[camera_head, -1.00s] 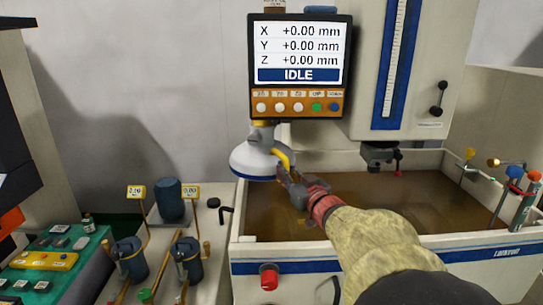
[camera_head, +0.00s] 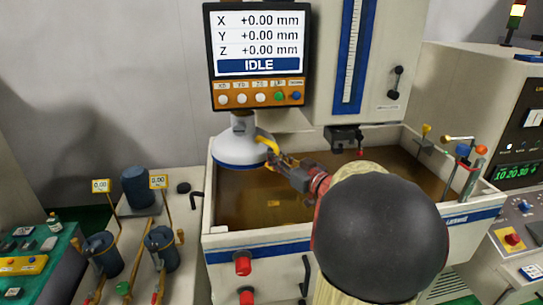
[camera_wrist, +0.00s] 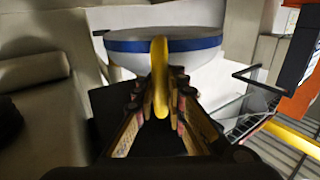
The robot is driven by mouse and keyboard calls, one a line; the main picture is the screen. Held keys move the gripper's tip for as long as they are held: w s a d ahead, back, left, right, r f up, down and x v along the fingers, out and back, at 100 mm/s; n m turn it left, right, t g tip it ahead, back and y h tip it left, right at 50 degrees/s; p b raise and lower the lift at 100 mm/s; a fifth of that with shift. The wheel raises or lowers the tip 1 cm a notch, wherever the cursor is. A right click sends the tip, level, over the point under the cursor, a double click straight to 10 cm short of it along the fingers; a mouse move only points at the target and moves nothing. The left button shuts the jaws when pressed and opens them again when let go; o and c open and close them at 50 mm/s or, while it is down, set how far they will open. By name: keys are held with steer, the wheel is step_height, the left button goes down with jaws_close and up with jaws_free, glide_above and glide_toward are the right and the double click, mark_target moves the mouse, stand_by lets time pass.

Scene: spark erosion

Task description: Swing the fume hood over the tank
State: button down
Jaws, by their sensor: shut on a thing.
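The fume hood (camera_head: 240,152) is a white dome with a blue rim, below the display. It is over the back left corner of the tank (camera_head: 270,240), which holds brown liquid. A yellow handle (camera_head: 265,138) sticks out from the hood's right side. My gripper (camera_head: 277,156) is shut on this handle. In the wrist view, the handle (camera_wrist: 160,75) stands between the fingers of my gripper (camera_wrist: 160,105), with the hood (camera_wrist: 180,42) just behind it. My arm hides part of the tank's front and right side.
The display (camera_head: 259,55) hangs just above the hood and reads IDLE. The machine head (camera_head: 345,135) stands over the tank's back, right of my gripper. Coloured-knob valves (camera_head: 465,155) stand at the tank's right end. A bench with dark pots (camera_head: 160,245) is at the left.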

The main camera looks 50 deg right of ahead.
steer(key=shift+s+a+f, duration=0.1)
steer(key=shift+f, duration=0.3)
steer(key=c, duration=2.3)
jaws_free()
steer(key=shift+s+a, duration=0.1)
steer(key=shift+o, duration=0.8)
steer(key=shift+s+a+r, duration=0.1)
steer(key=shift+s+r, duration=0.1)
steer(key=o, duration=0.3)
steer(key=shift+w, duration=0.15)
steer(key=s+a, duration=0.2)
steer(key=s, duration=1)
